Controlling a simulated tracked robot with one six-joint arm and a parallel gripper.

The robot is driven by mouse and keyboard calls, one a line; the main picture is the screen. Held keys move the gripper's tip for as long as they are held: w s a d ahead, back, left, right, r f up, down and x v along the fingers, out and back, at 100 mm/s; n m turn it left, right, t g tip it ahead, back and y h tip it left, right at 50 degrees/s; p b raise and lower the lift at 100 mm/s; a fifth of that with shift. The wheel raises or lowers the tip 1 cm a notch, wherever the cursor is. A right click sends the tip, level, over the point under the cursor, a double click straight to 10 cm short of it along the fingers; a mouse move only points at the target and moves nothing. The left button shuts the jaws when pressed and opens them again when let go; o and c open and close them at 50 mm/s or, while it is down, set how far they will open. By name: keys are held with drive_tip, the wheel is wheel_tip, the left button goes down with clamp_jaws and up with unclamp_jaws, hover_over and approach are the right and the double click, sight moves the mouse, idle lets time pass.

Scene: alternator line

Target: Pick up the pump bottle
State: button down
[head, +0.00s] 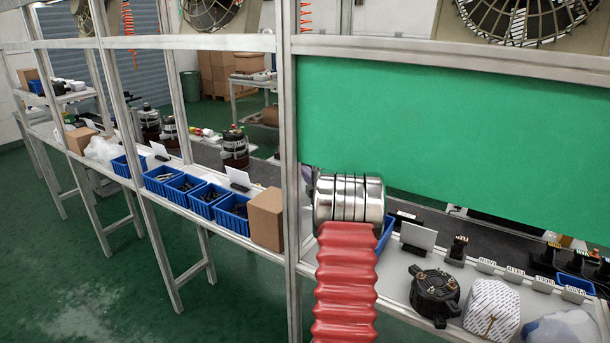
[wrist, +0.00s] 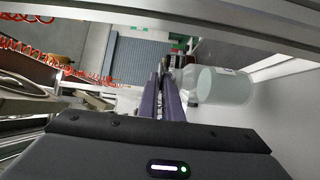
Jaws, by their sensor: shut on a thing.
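The pump bottle (wrist: 222,86) is a pale, translucent bottle in the wrist view, lying sideways in the picture with its neck toward the left. My gripper (wrist: 167,78) has its purple fingers close together at the neck end of the bottle and is shut on it. The pump head is mostly hidden by the fingers. In the head view my red-sleeved arm with its silver section covers the area in front of it, and I cannot make out the bottle there.
A metal-framed bench with a green panel (head: 440,145) runs across the head view. A frame post (head: 291,150) stands beside my arm.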

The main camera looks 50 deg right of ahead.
drive_tip(key=v, duration=1.6)
drive_tip(key=shift+s, duration=0.15)
drive_tip(key=shift+a+r, duration=0.1)
